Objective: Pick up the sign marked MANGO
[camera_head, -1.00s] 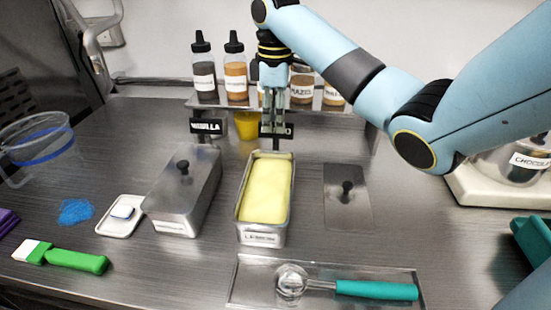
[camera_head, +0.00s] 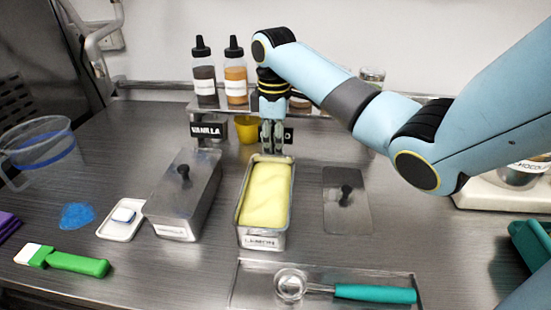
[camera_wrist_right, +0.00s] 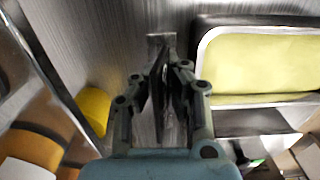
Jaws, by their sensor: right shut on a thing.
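The MANGO sign (camera_head: 289,135) is a small black plate behind the pan of yellow ice cream (camera_head: 266,195). In the head view my right gripper covers most of it, and only its right end with the letter O shows. My right gripper (camera_head: 272,148) points down and is shut on the sign. In the right wrist view the sign's dark plate (camera_wrist_right: 168,82) stands edge-on between the fingers (camera_wrist_right: 163,88), with its small metal foot (camera_wrist_right: 160,39) beyond them. I cannot tell whether the foot still touches the counter. My left gripper is not in view.
The VANILLA sign (camera_head: 208,130) stands to the left, behind a lidded pan (camera_head: 184,195). A yellow cup (camera_head: 246,130) is close by the gripper. Sauce bottles (camera_head: 235,72) stand on a rack behind. A loose lid (camera_head: 347,205) lies right of the open pan.

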